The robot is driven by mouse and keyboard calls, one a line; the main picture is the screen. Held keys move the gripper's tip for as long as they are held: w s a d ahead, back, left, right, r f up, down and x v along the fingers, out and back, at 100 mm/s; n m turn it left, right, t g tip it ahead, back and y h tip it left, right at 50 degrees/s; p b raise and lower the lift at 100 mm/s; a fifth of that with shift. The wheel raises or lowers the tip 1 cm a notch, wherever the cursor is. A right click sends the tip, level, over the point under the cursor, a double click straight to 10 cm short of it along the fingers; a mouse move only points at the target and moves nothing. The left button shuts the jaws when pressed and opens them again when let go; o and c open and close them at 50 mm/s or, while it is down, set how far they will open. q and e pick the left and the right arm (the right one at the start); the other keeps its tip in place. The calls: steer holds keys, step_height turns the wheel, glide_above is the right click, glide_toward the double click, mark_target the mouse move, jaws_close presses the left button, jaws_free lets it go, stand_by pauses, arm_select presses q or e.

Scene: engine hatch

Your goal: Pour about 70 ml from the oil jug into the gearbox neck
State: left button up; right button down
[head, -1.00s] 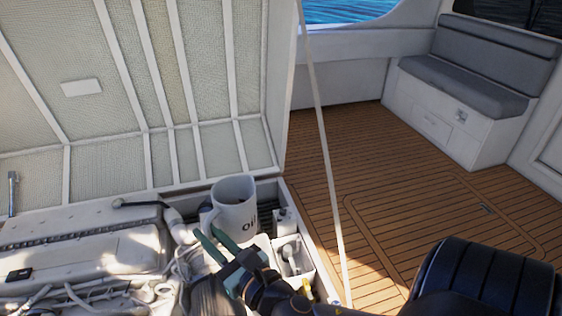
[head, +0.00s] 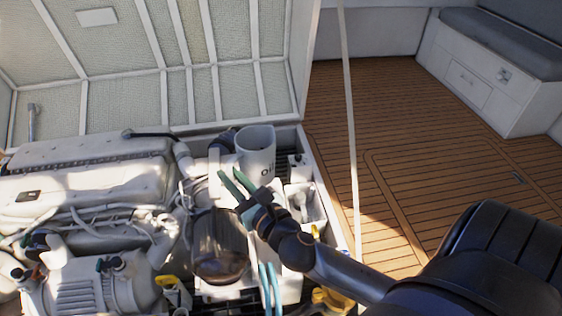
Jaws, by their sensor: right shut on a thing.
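The white oil jug (head: 257,158), with dark lettering on its side, stands upright in the far right corner of the engine bay. My right gripper (head: 231,182) reaches in from the lower right, its teal fingers at the near left side of the jug. It is shut on the jug, though the exact place of the grip is hard to see. I cannot pick out the gearbox neck with certainty; a small yellow-topped part (head: 166,281) shows low beside the engine. My left gripper is out of view.
The white engine (head: 95,180) with hoses fills the left. A dark round part (head: 219,245) sits below my gripper. The open hatch lid (head: 150,85) rises behind. A white bin (head: 306,203) and a pale strut (head: 349,120) stand to the right. The teak deck (head: 410,130) is clear.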

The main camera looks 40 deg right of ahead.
steer(key=w+f+b, duration=0.2)
steer(key=f+b, duration=0.5)
steer(key=f, duration=0.3)
steer(key=w+d+f+b, duration=0.1)
steer(key=f+b, duration=0.7)
steer(key=f, duration=0.3)
steer(key=w+f+b, duration=0.2)
steer(key=f+b, duration=0.5)
steer(key=f, duration=0.4)
steer(key=shift+w+d+b, duration=0.3)
steer(key=shift+d+b, duration=0.05)
steer(key=shift+d, duration=0.05)
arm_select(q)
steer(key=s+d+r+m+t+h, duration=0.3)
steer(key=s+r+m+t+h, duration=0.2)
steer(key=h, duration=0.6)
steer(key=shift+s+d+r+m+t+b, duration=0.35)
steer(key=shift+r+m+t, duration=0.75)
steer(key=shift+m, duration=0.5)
arm_select(e)
steer(key=shift+f, duration=0.7)
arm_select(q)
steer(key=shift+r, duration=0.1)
